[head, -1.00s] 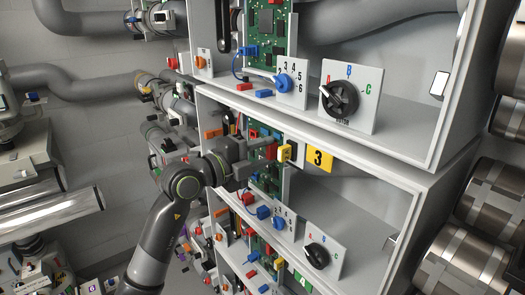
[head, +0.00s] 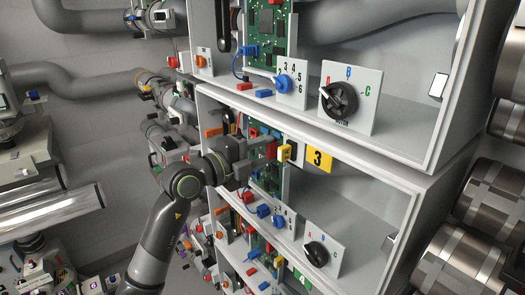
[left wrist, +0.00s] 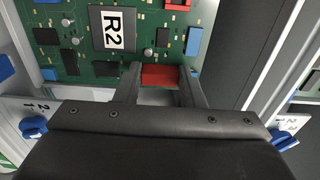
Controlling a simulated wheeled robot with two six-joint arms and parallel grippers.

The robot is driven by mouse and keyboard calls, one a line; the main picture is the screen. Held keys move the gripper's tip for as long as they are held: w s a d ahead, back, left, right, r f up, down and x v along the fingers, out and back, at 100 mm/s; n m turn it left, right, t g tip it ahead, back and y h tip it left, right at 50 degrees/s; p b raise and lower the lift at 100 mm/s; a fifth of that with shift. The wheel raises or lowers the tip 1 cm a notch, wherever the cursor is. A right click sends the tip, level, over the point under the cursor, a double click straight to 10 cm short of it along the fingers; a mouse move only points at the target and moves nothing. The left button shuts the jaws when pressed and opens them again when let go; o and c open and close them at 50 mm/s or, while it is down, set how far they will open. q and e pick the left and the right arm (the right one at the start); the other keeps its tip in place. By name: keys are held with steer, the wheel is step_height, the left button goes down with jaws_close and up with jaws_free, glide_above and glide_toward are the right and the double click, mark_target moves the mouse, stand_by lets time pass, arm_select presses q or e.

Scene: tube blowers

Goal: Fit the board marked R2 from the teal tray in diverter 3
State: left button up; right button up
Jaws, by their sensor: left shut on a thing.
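The green board marked R2 (left wrist: 120,50) fills the upper part of the left wrist view, with its white R2 label. My left gripper (left wrist: 160,88) has its two fingers on either side of a red block (left wrist: 160,76) at the board's near edge and is shut on it. In the head view the left gripper (head: 258,160) is at the front of the bay with the yellow 3 sign (head: 319,159), which marks diverter 3 (head: 345,195). A green board shows partly behind the fingers there. I cannot tell how deep the R2 board sits. The right gripper and teal tray are not in view.
A yellow latch-like part (head: 284,152) is close to the left fingertips. Below are a blue selector knob (head: 279,222) and a black A-B-C dial (head: 317,254). The bay above has a similar board (head: 268,40) and dial (head: 340,100). Pipes stand close at left.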

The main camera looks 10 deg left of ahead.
arm_select(q)
steer(key=shift+w+d, duration=0.1)
steer(key=shift+w, duration=0.1)
steer(key=o, duration=1.1)
steer(key=shift+o, duration=0.2)
steer(key=b+v, duration=0.4)
steer(key=v, duration=1.3)
steer(key=shift+s, duration=0.2)
steer(key=shift+f, duration=0.1)
